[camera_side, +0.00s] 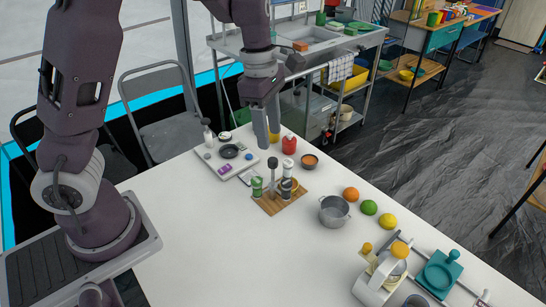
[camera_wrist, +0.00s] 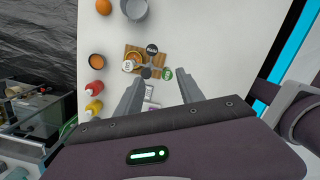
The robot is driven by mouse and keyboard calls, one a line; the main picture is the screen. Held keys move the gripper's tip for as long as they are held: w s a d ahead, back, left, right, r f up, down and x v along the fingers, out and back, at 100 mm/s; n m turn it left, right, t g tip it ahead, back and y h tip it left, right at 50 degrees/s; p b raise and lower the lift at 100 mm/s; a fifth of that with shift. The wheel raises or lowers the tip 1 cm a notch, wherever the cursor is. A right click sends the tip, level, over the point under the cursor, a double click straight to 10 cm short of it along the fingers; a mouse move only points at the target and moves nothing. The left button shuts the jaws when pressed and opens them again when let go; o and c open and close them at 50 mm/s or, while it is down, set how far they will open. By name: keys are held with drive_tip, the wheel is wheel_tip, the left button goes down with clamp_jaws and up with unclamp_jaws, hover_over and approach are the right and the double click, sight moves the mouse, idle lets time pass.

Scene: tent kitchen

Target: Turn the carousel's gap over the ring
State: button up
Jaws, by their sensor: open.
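A wooden board (camera_side: 268,206) on the white table carries what appears to be the carousel (camera_side: 272,166), with a dark-topped central post. Around the post stand a green-lidded jar (camera_side: 256,186) and dark- and white-lidded jars (camera_side: 287,187). An orange-brown ring (camera_side: 295,184) shows partly behind the jars. In the wrist view the board (camera_wrist: 160,59) lies beyond my fingertips, with the post's dark knob (camera_wrist: 146,73) and green lid (camera_wrist: 167,73) nearest. The carousel's gap is not clear. My gripper (camera_side: 264,145) is open and empty, pointing down above and behind the board; both fingers (camera_wrist: 159,81) show.
A tray (camera_side: 226,158) with small items sits behind left. A red bottle (camera_side: 289,145) and brown bowl (camera_side: 309,161) stand behind the board. A grey pot (camera_side: 334,210) and fruit (camera_side: 369,207) are to the right. The table's front left is clear.

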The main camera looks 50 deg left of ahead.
sight(273, 159)
drive_tip(key=w+f+n, duration=0.1)
drive_tip(key=w+a+f+n+y, duration=0.1)
drive_tip(key=f, duration=0.1)
drive_tip(key=w+a+f+n, duration=0.1)
drive_tip(key=shift+f+n, duration=0.2)
drive_tip(key=shift+n, duration=0.1)
wheel_tip(273, 159, down, 6)
drive_tip(key=shift+s+f, duration=0.1)
drive_tip(key=shift+f, duration=0.1)
drive_tip(key=shift+c, duration=0.3)
clamp_jaws()
